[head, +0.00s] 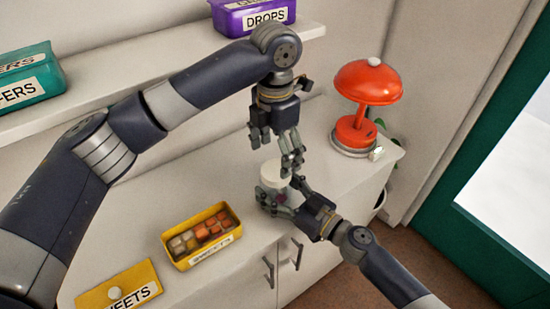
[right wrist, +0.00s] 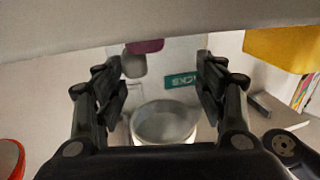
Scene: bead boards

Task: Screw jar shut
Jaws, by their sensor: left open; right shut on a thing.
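The jar (head: 272,186) stands near the front edge of the white cabinet top, with something purplish low in it. A white lid (head: 275,169) shows at its top; how tightly it sits cannot be told. My left gripper (head: 278,152) is open and points down just above the lid, with one finger hiding its right side. My right gripper (head: 283,191) reaches in from the lower right and is shut on the jar's body, its fingers either side. In the right wrist view my right gripper's fingers (right wrist: 163,92) frame a round pale thing that I cannot surely identify.
A yellow sweets box (head: 201,237) lies open left of the jar, its knobbed lid (head: 119,288) beside it. A red lamp (head: 368,95) stands at the right. A shelf above carries a teal box (head: 30,90) and a purple box (head: 253,17).

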